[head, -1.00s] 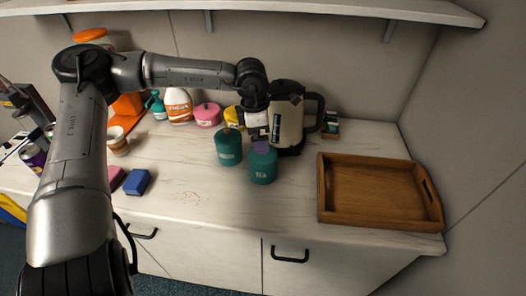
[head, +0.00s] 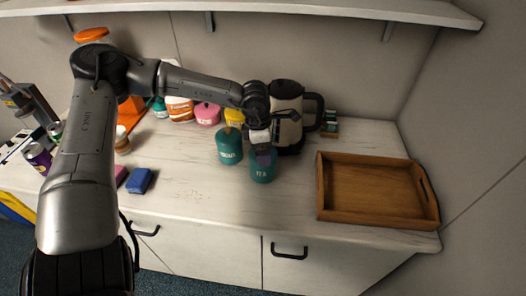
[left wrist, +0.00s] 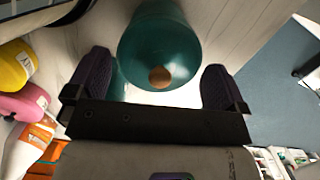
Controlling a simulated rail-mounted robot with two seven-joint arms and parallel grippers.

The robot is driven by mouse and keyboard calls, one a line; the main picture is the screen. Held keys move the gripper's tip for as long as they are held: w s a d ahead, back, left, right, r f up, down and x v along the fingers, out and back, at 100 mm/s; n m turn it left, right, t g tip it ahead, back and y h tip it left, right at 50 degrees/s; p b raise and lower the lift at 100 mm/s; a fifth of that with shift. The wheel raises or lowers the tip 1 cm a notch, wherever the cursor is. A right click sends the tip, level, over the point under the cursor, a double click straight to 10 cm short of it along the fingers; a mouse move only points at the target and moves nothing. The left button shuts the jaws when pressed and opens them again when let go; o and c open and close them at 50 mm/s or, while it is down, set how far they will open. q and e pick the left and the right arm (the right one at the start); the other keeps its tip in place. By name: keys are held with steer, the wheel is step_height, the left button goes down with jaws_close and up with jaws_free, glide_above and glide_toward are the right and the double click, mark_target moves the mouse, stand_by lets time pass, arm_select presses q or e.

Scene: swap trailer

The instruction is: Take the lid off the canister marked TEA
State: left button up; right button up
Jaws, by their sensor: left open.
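The teal canister marked TEA (head: 262,173) stands upright on the counter in the head view. In the left wrist view a teal canister (left wrist: 160,35), apparently the same one, shows its lid with a round wooden knob (left wrist: 160,77). My left gripper (head: 263,156) is right above and at the TEA canister, hiding its top in the head view. In the left wrist view its dark fingers are open, one on each side of the knob, with gaps on both sides. My right gripper is not in view.
A second teal canister (head: 229,149) with a wooden knob stands close to the left. A kettle (head: 287,115) is close behind. Pink (head: 207,115) and yellow (head: 234,117) canisters stand at the back. A wooden tray (head: 374,219) lies to the right. The front counter is mostly clear.

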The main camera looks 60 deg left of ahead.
arm_select(q)
steer(key=shift+a, duration=0.1)
steer(key=c, duration=1.1)
